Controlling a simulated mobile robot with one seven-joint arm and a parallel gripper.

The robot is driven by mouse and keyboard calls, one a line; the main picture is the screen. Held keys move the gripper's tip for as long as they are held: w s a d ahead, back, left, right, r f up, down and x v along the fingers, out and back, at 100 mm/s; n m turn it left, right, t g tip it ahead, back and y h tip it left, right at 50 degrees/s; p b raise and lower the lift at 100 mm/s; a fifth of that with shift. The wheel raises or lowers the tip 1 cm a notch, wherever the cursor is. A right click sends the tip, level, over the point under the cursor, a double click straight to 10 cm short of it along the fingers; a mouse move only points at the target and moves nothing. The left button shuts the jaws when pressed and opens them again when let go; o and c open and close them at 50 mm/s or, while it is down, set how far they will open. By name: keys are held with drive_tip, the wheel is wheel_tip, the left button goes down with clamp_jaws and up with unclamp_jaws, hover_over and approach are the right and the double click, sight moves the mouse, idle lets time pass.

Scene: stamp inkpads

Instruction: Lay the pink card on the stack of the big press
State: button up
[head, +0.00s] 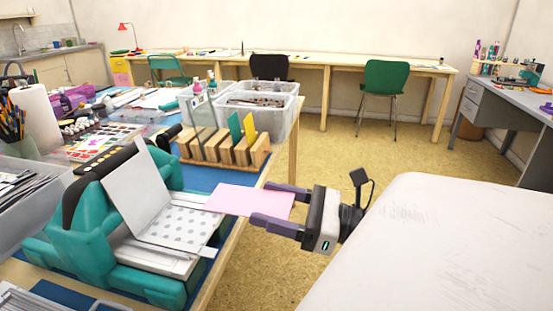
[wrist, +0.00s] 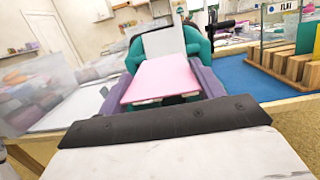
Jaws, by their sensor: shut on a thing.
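The pink card (head: 250,200) is held flat in my gripper (head: 270,207), with one purple finger along each side. It also fills the middle of the wrist view (wrist: 160,80). The big press (head: 85,225) is teal, with a dark roller bar on top, at the table's right edge in the head view. Its stack (head: 180,232) carries a dotted white sheet, and a pale grey plate (head: 137,188) stands tilted up behind it. The card's left edge is at or just over the stack's right side in the head view; its height above the stack is unclear.
A wooden rack (head: 222,152) with green and yellow cards stands behind the press. Clear plastic bins (head: 262,105) are farther back. A clear tray (head: 28,220) is left of the press. Open floor (head: 330,160) lies right of the table.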

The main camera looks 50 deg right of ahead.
sight(219, 196)
drive_tip(key=shift+s+d+f, duration=0.1)
drive_tip(key=shift+s, duration=0.05)
drive_tip(key=shift+w+a+p, duration=0.3)
drive_tip(key=shift+w+p, duration=0.1)
drive_tip(key=shift+w, duration=0.25)
drive_tip(key=p+x, duration=0.1)
drive_tip(key=x, duration=0.2)
drive_tip(key=f+p+x, duration=0.1)
drive_tip(key=x, duration=0.1)
drive_tip(key=p+x, duration=0.2)
drive_tip(key=x, duration=0.1)
drive_tip(key=shift+w+a+f, duration=0.15)
drive_tip(key=shift+w+f, duration=0.1)
drive_tip(key=shift+w, duration=0.15)
drive_tip(key=shift+f+b, duration=0.65)
drive_tip(key=shift+b, duration=0.15)
drive_tip(key=shift+f+b, duration=0.3)
drive_tip(key=shift+b, duration=0.15)
drive_tip(key=shift+f+b, duration=0.25)
drive_tip(key=shift+b, duration=0.35)
